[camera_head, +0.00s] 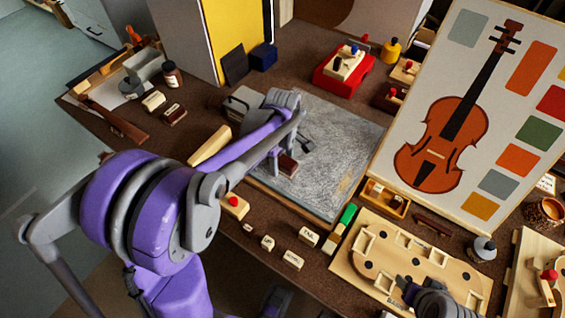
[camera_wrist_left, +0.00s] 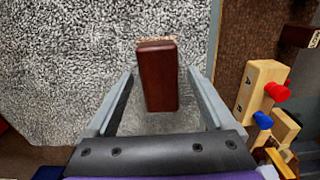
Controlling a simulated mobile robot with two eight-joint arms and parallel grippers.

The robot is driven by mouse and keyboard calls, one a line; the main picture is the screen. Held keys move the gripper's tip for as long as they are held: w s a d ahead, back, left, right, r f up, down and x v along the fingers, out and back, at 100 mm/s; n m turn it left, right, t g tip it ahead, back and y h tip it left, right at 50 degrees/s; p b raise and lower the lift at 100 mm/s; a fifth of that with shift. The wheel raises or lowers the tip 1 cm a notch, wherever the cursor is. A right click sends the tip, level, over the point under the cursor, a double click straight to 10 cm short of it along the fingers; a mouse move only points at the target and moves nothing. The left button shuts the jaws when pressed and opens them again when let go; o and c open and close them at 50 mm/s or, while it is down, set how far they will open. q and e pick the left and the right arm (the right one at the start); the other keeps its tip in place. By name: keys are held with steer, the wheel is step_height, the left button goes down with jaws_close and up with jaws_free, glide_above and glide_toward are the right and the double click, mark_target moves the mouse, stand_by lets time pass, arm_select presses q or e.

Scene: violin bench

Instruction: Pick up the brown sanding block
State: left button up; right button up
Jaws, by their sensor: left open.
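The brown sanding block (camera_wrist_left: 157,80) is a dark red-brown bar with a thin tan edge at its far end. It lies on the grey speckled mat (camera_wrist_left: 60,60). In the head view the block (camera_head: 288,167) shows partly behind my left gripper (camera_head: 290,150). My left gripper is open, and in the left wrist view its fingers (camera_wrist_left: 161,78) stand on either side of the block with gaps on both sides. Whether the fingertips reach the mat is unclear. My right gripper (camera_head: 408,290) is over the pale wooden mould at the bottom right; its jaws are too unclear to judge.
A wooden block with a red knob (camera_head: 234,206) and several small labelled blocks (camera_head: 292,259) lie along the bench's front. A green-handled tool (camera_head: 342,226) lies right of them. A violin picture board (camera_head: 445,150) stands at the right. The mat's far part is clear.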

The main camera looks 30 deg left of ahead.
mark_target(282, 159)
arm_select(q)
jaws_close()
stand_by(0.3)
steer(key=shift+r, duration=0.1)
step_height(282, 159, up, 10)
steer(key=shift+f+p, duration=0.1)
steer(key=shift+p, duration=0.4)
